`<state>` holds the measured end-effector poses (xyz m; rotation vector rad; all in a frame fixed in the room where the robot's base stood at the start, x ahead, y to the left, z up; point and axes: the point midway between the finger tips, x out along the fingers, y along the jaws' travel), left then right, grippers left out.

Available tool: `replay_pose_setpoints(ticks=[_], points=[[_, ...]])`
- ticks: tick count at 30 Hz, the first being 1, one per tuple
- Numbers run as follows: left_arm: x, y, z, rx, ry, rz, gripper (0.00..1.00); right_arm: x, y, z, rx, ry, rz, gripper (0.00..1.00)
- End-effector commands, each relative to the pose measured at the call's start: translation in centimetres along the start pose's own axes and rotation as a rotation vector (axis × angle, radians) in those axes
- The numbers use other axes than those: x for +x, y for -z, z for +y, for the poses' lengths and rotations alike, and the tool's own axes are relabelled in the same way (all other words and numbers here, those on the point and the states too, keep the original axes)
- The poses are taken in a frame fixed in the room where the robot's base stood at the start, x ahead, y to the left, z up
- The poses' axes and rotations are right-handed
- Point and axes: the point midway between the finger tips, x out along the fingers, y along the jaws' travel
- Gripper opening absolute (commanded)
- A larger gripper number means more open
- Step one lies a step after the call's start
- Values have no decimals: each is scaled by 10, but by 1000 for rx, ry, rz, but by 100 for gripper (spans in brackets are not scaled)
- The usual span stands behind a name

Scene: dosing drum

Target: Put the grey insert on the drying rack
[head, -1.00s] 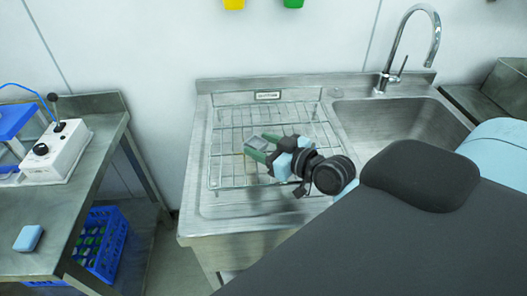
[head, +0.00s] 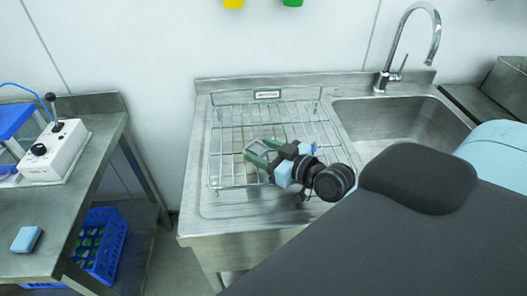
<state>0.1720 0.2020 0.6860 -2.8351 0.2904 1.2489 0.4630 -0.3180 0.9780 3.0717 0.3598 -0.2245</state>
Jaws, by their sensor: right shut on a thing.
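The drying rack (head: 228,131) is a wire grid on the drainboard left of the sink basin. My right gripper (head: 262,152) is over the middle of the rack, its green fingers pointing left. It is shut on the grey insert (head: 261,149), a small grey piece showing between the fingers. Part of the insert is hidden by the fingers. I cannot tell whether the insert touches the wires or is just above them. My left gripper is not in view.
The sink basin (head: 400,125) with a tall tap (head: 405,45) lies to the right. A side table (head: 80,190) at left carries a white control box (head: 55,150) and a blue sponge (head: 26,239). A blue crate (head: 101,245) stands below. Much of the rack is bare.

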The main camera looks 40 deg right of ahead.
Motion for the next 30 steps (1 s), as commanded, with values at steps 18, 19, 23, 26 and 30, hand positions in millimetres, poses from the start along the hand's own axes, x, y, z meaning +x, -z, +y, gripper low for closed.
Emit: replay_pose_setpoints(ticks=[18, 19, 23, 26, 30], points=[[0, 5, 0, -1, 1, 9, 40, 0, -12, -5, 22, 9, -39, 74], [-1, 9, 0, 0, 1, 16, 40, -1, -7, -5, 22, 10, -37, 74], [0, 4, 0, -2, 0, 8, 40, -20, -11, -4, 17, 8, -46, 74], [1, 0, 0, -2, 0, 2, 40, -38, -8, -3, 14, 8, -43, 74], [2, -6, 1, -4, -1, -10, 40, -62, -5, -3, 13, 7, -38, 74]])
